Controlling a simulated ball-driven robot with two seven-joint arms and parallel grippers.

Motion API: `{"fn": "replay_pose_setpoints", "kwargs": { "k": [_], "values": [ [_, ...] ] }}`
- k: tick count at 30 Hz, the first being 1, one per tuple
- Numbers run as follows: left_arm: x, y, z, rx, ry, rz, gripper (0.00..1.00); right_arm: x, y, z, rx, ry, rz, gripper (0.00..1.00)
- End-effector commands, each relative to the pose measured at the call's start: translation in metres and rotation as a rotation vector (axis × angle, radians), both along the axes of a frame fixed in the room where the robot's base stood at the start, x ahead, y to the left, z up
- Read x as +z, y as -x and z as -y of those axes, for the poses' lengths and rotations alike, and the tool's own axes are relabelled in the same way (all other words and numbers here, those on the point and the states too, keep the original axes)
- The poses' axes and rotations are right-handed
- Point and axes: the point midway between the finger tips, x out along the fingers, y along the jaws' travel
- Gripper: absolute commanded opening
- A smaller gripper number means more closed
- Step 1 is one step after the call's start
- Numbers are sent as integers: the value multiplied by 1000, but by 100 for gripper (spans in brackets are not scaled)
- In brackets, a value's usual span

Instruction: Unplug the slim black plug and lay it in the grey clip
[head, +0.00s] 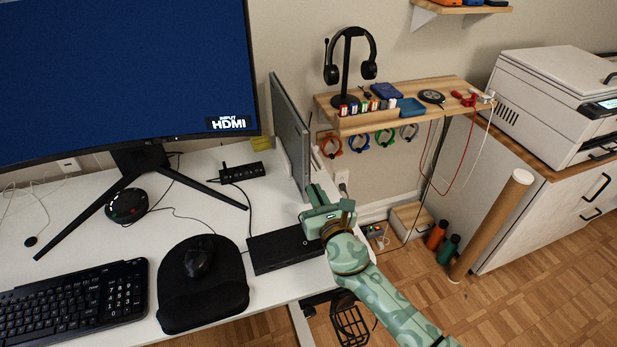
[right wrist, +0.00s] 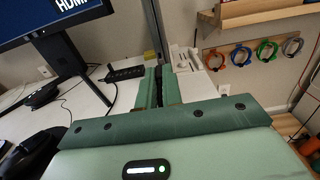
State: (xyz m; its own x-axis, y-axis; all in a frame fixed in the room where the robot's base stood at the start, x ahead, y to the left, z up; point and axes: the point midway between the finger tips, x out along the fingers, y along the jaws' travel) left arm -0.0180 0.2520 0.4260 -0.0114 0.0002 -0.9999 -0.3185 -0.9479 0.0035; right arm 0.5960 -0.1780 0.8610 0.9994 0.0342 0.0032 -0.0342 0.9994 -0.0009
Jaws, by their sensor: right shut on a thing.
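My right gripper (head: 318,193) is above the right edge of the white desk, beside the upright grey panel. In the right wrist view its green fingers (right wrist: 158,88) are closed on a slim dark thing (right wrist: 160,92), which looks like the slim black plug; the fingers hide most of it. A pale grey fitting (right wrist: 184,59) at the desk edge, just beyond and right of the fingertips, may be the grey clip; the gripper is apart from it. A black socket strip (head: 242,172) lies on the desk, left of the panel. My left gripper is out of view.
The grey panel (head: 290,130) stands close left of my right gripper. A flat black box (head: 285,250) lies just below it on the desk. A wooden shelf (head: 360,122) with coloured rings hangs behind. A cardboard tube (head: 490,225) stands right.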

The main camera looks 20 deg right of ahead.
Motion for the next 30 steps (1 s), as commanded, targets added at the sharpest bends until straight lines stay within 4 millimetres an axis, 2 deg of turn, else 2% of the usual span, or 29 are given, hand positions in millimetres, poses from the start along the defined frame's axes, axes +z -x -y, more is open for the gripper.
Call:
{"fn": "replay_pose_setpoints", "kwargs": {
  "k": [15,30],
  "values": [
    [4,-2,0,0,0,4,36,0,20,1,0,0,0,0],
    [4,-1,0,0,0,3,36,0,21,1,0,0,0,0]
  ]
}}
